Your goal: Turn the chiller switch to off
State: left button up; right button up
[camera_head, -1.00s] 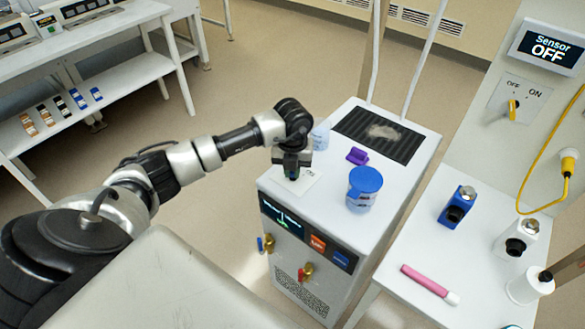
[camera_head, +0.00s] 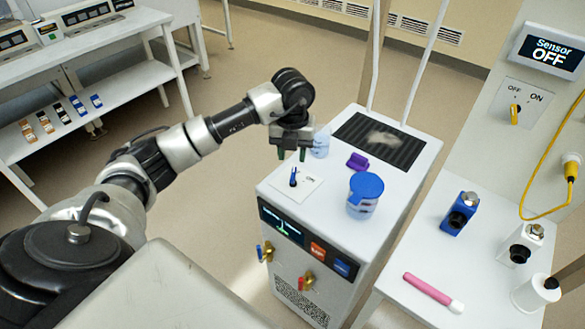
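The chiller (camera_head: 345,215) is a white cabinet with a dark display and coloured valves on its front. On its top, near the front left corner, a white plate (camera_head: 309,188) carries a small dark blue switch (camera_head: 293,178). My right gripper is not in view.
A blue-lidded jar (camera_head: 365,193), a purple item (camera_head: 357,161) and a clear cup (camera_head: 320,143) stand on the chiller top. A side table (camera_head: 415,265) at right holds bottles and a pink marker (camera_head: 430,291). A wall panel (camera_head: 518,103) has a yellow switch beneath a "Sensor OFF" screen.

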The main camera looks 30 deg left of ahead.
pick_arm(q)
jog(key=shift+r, duration=1.45)
